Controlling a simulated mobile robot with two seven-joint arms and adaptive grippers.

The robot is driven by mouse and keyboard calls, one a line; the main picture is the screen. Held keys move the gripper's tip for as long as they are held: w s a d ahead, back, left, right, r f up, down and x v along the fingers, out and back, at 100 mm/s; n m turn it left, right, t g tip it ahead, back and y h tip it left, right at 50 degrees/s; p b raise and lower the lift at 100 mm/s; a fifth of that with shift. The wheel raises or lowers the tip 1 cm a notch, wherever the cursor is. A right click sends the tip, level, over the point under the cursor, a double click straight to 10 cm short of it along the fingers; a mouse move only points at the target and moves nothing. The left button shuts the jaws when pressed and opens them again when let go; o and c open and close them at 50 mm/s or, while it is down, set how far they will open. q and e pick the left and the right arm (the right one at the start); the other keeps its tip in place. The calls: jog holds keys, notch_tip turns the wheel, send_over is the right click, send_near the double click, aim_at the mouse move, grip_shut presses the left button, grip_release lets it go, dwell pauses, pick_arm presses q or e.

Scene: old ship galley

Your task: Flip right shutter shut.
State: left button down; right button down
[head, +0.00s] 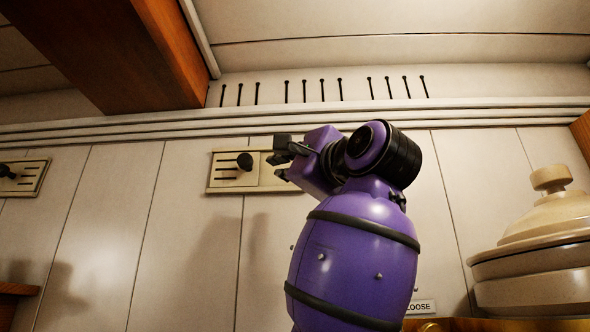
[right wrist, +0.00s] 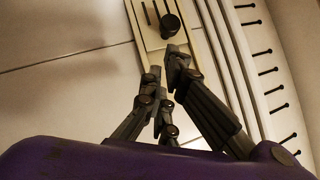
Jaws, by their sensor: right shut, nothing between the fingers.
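The right shutter (head: 217,186) is a cream vent plate on the white panelled wall, with dark slots at its left. A black knob (head: 245,161) sticks out near its middle. The plate's right part lies behind my right gripper (head: 282,158), which is shut and empty, just right of the knob. In the right wrist view, the fingertips (right wrist: 166,62) are in front of the plate (right wrist: 146,45), close to the knob (right wrist: 170,25). I cannot tell whether they touch it. My left gripper is out of view.
A second vent plate (head: 32,176) with a black knob (head: 6,171) is at the left edge. A ledge (head: 130,128) and a row of dark slots (head: 304,91) run above. A wooden beam (head: 140,50) is at upper left, and a lidded cream pot (head: 540,255) at right.

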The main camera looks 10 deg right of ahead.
jog(key=shift+v, duration=1.45)
jog(key=shift+w+f, duration=0.1)
